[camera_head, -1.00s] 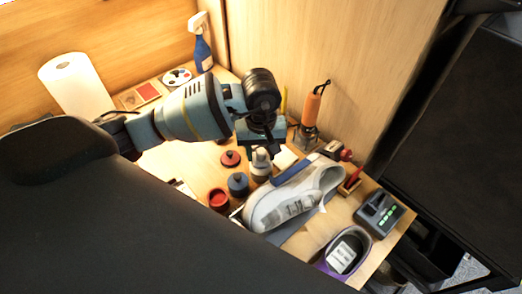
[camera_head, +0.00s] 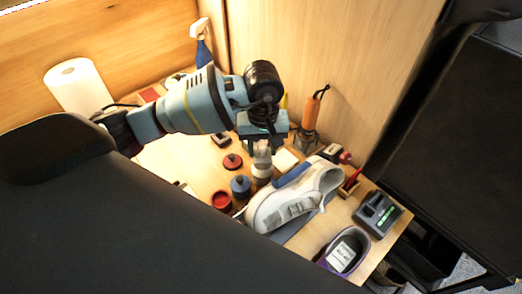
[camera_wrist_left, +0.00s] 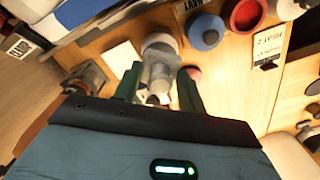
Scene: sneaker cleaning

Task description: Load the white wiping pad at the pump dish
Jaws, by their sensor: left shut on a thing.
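My left gripper (camera_head: 262,139) points down over the middle of the table. In the left wrist view its two dark green fingers (camera_wrist_left: 160,92) are closed around a pale grey-white piece (camera_wrist_left: 159,74), which I take to be the white wiping pad. The pad's own shape is largely hidden between the fingers. Just beyond it stands a white round-topped bottle (camera_wrist_left: 160,42), likely the pump dish. In the head view this bottle (camera_head: 262,174) stands right below the gripper. I cannot tell whether pad and dish touch. My right gripper is not in view.
A white sneaker (camera_head: 299,201) lies right of the dish. A blue-lidded jar (camera_head: 240,186), a red jar (camera_head: 221,201) and a red lid (camera_head: 232,161) stand close on its left. An orange-handled tool (camera_head: 311,112) stands behind; a purple-rimmed tray (camera_head: 326,262) is in front.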

